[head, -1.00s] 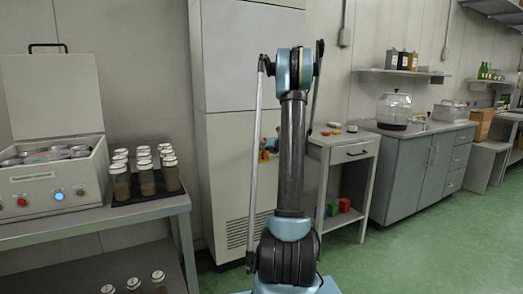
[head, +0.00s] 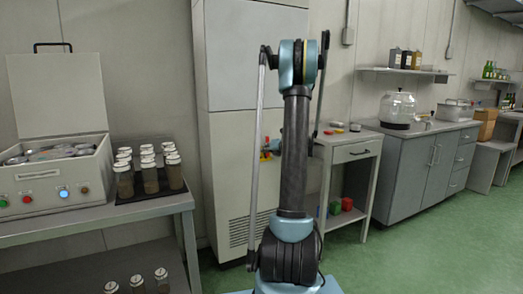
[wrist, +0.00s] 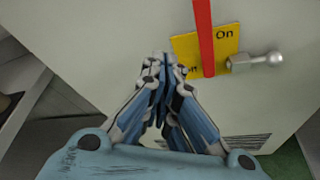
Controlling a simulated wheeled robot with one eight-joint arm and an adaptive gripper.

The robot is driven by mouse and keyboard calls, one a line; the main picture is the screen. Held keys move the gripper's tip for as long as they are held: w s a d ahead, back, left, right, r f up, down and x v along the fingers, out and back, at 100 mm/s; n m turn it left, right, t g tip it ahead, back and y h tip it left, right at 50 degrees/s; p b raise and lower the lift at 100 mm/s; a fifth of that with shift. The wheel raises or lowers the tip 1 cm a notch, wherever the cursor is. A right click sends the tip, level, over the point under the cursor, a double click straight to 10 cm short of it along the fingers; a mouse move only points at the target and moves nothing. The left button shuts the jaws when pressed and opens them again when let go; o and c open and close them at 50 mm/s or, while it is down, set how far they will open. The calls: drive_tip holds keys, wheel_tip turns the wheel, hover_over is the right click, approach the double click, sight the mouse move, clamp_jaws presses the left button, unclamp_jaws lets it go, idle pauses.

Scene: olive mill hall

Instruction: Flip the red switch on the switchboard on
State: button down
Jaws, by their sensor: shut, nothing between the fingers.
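The switchboard is a tall pale grey cabinet (head: 225,175) against the wall in the head view. In the wrist view, a yellow plate (wrist: 188,45) is on its front, with "On" at upper right and another label at lower left, partly hidden. A long red switch lever (wrist: 204,35) crosses the plate and runs out of the top of the picture. A metal stem with a ball end (wrist: 262,60) sticks out at the plate's right edge. My gripper (wrist: 164,62) is shut and empty, its tips by the plate's lower left, left of the lever. Contact cannot be told.
A bench with a control box (head: 55,185) and several capped jars (head: 148,172) stands left of the cabinet. A small drawer table (head: 350,152) stands close on the right, with a grey counter (head: 425,165) beyond. Green floor (head: 385,255) is free in front.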

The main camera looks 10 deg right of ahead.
drive_tip(key=s+d, duration=0.1)
drive_tip(key=s, duration=0.1)
drive_tip(key=s+d, duration=0.1)
drive_tip(key=shift+s+d, duration=0.3)
drive_tip(key=shift+s, duration=0.05)
drive_tip(key=s+a+n+g, duration=0.2)
drive_tip(key=s+a+n, duration=0.4)
drive_tip(key=s+n, duration=0.15)
drive_tip(key=s+a+n+g+h, duration=0.1)
drive_tip(key=s+a+n+g, duration=0.1)
drive_tip(key=s+a+n, duration=0.55)
drive_tip(key=s+a+n+g, duration=0.3)
drive_tip(key=s+n, duration=0.2)
drive_tip(key=s, duration=0.5)
drive_tip(key=s+d+f+n+g+h, duration=0.1)
drive_tip(key=s+f+n, duration=0.2)
drive_tip(key=s+n, duration=0.3)
drive_tip(key=s+f+n+g+h, duration=0.1)
drive_tip(key=s+f+n, duration=0.3)
drive_tip(key=s, duration=0.8)
drive_tip(key=s+d+f+n+g+h, duration=0.1)
drive_tip(key=s+f+n+g+h, duration=0.1)
drive_tip(key=s+n, duration=0.5)
drive_tip(key=s+f+h, duration=0.1)
drive_tip(key=s, duration=0.1)
drive_tip(key=shift+s+d+f+n, duration=0.3)
drive_tip(key=shift+d+n, duration=0.05)
drive_tip(key=shift+n, duration=0.05)
